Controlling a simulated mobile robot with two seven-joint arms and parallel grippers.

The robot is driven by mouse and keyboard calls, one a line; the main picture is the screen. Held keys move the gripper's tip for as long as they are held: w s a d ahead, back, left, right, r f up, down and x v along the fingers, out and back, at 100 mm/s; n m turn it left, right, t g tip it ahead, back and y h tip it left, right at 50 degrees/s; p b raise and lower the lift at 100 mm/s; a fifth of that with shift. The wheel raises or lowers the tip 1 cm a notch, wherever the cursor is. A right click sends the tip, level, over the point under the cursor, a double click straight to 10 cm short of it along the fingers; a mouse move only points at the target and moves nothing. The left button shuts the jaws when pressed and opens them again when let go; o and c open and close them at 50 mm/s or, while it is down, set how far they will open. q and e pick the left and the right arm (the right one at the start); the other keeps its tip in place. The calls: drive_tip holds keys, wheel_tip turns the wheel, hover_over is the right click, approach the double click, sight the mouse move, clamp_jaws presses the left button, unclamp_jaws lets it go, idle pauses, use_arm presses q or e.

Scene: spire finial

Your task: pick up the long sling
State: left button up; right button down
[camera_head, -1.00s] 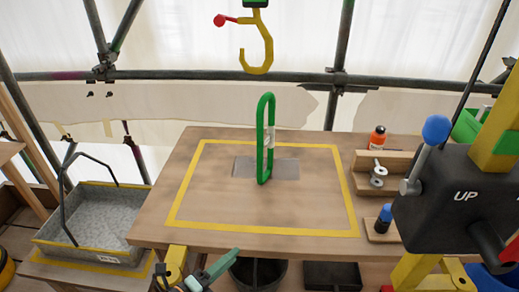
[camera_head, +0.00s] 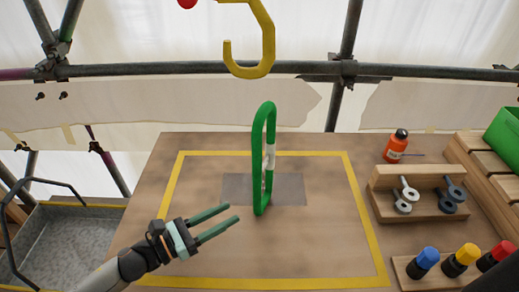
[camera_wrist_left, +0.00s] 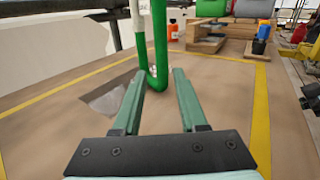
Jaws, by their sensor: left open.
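The long sling is a green upright loop (camera_head: 258,165) with a white label, standing over a grey plate (camera_head: 290,188) in the middle of the table. In the left wrist view the green sling (camera_wrist_left: 160,45) rises just beyond the fingertips, roughly between them. My left gripper (camera_head: 233,213) is open and empty, to the lower left of the sling's bottom end and apart from it. It also shows in the left wrist view (camera_wrist_left: 155,75) with its two green fingers spread. My right gripper is not in view.
A yellow hook (camera_head: 265,40) hangs above the sling. On the right are an orange bottle (camera_head: 396,147), a wooden rack (camera_head: 385,205) with shackles, and several colour-capped items (camera_head: 424,262). A grey tray (camera_head: 75,240) stands at left. The taped table area around the sling is clear.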

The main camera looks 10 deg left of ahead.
use_arm(q)
drive_tip(key=shift+w+m, duration=0.25)
drive_tip(key=shift+m, duration=0.05)
drive_tip(key=shift+w+d+r, duration=0.1)
drive_tip(key=shift+w+d, duration=0.1)
drive_tip(key=x, duration=0.4)
drive_tip(key=p+x, duration=0.1)
drive_tip(key=x, duration=0.2)
drive_tip(key=p+x, duration=0.1)
drive_tip(key=x, duration=0.3)
drive_tip(key=shift+d, duration=0.5)
clamp_jaws()
